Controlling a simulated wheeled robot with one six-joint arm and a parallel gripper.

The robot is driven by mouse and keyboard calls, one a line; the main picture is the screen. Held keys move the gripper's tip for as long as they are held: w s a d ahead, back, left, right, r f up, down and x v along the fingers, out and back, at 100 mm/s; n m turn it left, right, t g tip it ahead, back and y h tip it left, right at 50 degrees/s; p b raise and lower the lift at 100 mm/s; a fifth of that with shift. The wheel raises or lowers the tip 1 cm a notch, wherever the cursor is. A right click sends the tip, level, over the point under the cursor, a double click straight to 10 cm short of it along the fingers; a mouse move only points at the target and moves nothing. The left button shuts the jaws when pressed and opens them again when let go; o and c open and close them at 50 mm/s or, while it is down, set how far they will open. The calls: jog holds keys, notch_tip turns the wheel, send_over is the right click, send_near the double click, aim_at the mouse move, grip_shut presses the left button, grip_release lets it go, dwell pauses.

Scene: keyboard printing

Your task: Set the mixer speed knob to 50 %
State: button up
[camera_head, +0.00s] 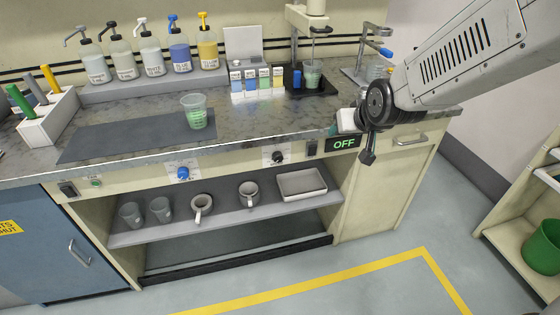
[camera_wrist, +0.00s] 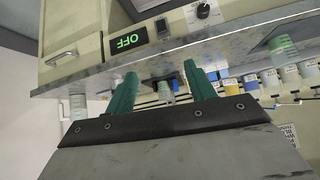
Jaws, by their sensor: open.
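A black knob (camera_head: 278,157) on a white dial plate sits on the bench's front panel, left of a display (camera_head: 344,143) reading OFF. The knob also shows in the wrist view (camera_wrist: 203,11), which sees the bench upside down. The dial marks are too small to read. A mixer stand (camera_head: 308,20) holds a stirrer over a cup (camera_head: 312,72) on the bench. My gripper is open and empty; its green fingers are apart in the wrist view (camera_wrist: 163,88). In the head view it is partly hidden by the wrist, near the bench's front edge, right of the knob and apart from it.
A blue knob (camera_head: 183,173) is farther left on the front panel. A black switch (camera_head: 312,147) sits between the black knob and the display. Mugs and a tray (camera_head: 301,184) fill the shelf below. The floor in front is clear.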

jog(key=w+a+f+t, duration=0.2)
jog(key=w+a+f, duration=0.3)
jog(key=w+f, duration=0.1)
jog(key=n+t+y, duration=0.3)
jog(key=t, duration=0.4)
send_near(279, 159)
jog(key=w, duration=0.2)
jog(key=x, duration=0.7)
jog(key=shift+w+a, duration=0.25)
jog(key=shift+a, duration=0.1)
jog(key=c, duration=1)
